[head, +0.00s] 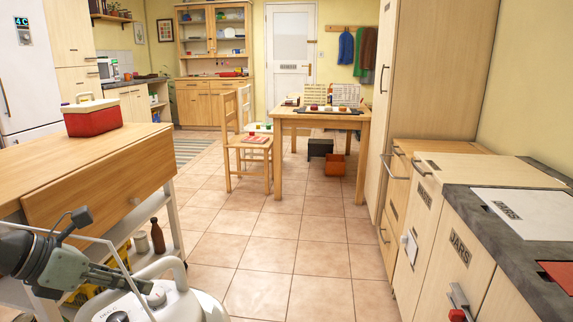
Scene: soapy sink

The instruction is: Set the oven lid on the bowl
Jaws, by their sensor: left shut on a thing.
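My left gripper (100,248) is at the lower left, in front of the wooden island. It is shut on a thin, pale-edged thing (112,248), of which only a narrow bent outline shows. I cannot tell from this view whether that is the oven lid. I cannot make out the bowl anywhere in view. My right gripper is not in view.
The wooden island (90,165) with a red and white cooler box (92,117) stands at the left. A dark counter (520,262) with drawers lines the right. A table (318,118) and chair (247,150) stand ahead. The tiled floor (290,240) between is clear.

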